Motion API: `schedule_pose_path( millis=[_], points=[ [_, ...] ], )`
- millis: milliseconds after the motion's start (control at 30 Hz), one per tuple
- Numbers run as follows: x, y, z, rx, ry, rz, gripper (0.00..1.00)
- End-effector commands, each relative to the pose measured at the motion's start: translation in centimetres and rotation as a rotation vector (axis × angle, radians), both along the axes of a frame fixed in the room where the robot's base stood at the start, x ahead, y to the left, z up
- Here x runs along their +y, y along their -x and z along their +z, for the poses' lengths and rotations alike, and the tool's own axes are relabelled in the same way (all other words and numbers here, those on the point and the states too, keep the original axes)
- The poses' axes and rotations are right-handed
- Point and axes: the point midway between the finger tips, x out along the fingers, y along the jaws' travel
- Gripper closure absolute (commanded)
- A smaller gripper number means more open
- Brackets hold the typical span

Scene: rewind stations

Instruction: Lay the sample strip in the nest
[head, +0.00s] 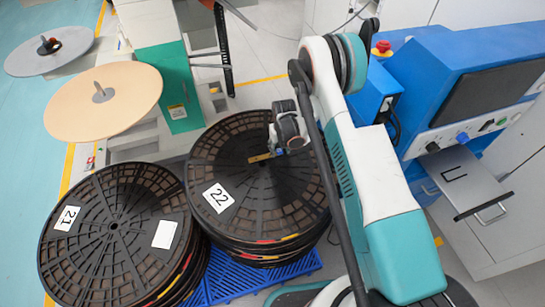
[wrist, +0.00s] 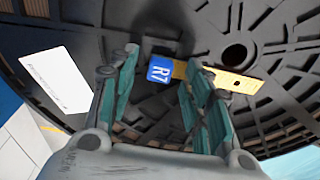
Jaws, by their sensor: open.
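The sample strip (head: 260,157) is a narrow yellow bar lying on the top black reel marked 22 (head: 215,160). In the wrist view the strip (wrist: 237,82) has a blue end labelled R7 and a few dark holes. My gripper (head: 283,149) is over the strip's blue end. In the wrist view my gripper (wrist: 162,60) is open, with the blue end showing between its fingers; the right finger hides part of the strip. I cannot tell whether the fingers touch the reel. A black U-shaped outline, seemingly the nest (head: 455,174), is on the grey shelf (head: 470,190) at right.
A second reel stack marked 21 (head: 112,230) stands at left. The blue machine (head: 430,90) with a control panel and red button (head: 382,48) is at right. A tan disc (head: 103,110) stands behind.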

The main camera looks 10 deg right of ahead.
Motion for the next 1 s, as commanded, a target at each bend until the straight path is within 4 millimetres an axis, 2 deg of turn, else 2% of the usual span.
schedule_pose_path(
  millis=[67,267,467,833,1000],
  points=[
    [0.0,-0.1,-0.7,0.0,0.0,0.0,0.55],
    [0.0,-0.1,-0.6,0.0,0.0,0.0,0.55],
    [0.0,-0.1,-0.6,0.0,0.0,0.0,0.97],
    [0.0,-0.1,-0.5,0.0,0.0,0.0,1.0],
    [0.0,-0.1,0.6,0.0,0.0,0.0,1.0]
  ],
)
